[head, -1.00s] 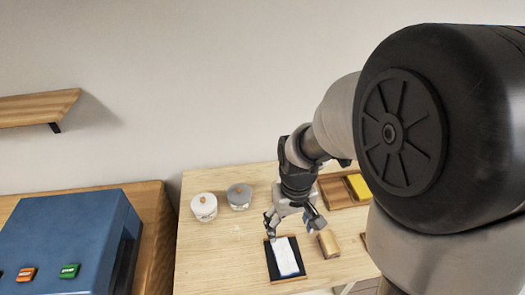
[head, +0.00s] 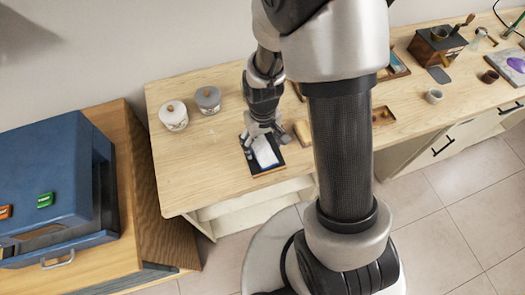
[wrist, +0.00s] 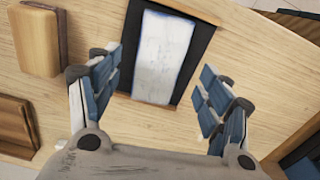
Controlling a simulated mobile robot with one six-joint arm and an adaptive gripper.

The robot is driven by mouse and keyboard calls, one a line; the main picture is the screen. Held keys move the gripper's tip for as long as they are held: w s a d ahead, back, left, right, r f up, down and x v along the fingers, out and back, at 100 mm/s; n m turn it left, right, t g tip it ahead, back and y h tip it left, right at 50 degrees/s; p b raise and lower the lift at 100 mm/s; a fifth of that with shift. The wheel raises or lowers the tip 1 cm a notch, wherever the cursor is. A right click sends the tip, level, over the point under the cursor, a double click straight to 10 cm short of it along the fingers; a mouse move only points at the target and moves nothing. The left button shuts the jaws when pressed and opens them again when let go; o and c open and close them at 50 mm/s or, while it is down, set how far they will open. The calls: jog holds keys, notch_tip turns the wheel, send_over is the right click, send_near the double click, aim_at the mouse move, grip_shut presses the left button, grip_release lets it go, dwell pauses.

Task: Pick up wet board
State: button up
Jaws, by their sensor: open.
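A dark rectangular board (head: 270,170) lies flat on the wooden table, with a white panel (head: 266,153) on its face. I take it for the wet board, but cannot tell if it is wet. In the wrist view, the white panel (wrist: 162,55) with faint blue edges and the dark border (wrist: 203,42) lie beyond my gripper (wrist: 161,65). The blue-padded fingers are spread wide, one either side of the board, with nothing between them. In the head view, my gripper (head: 262,138) is over the board's far part and hides some of it.
A wooden block (head: 302,133) lies just right of the board. Two lidded jars (head: 173,115) (head: 208,99) stand behind left. A blue machine (head: 50,180) sits on a separate cabinet at left. The table (head: 200,165) is bare left of the board.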

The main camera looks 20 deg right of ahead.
aim_at(263, 150)
jog(key=f, duration=0.3)
jog(key=shift+w+f+b, duration=0.2)
jog(key=shift+f+b, duration=0.05)
jog(key=shift+b, duration=0.15)
jog(key=c, duration=1.2)
jog(key=shift+o, duration=0.2)
jog(key=shift+r, duration=0.1)
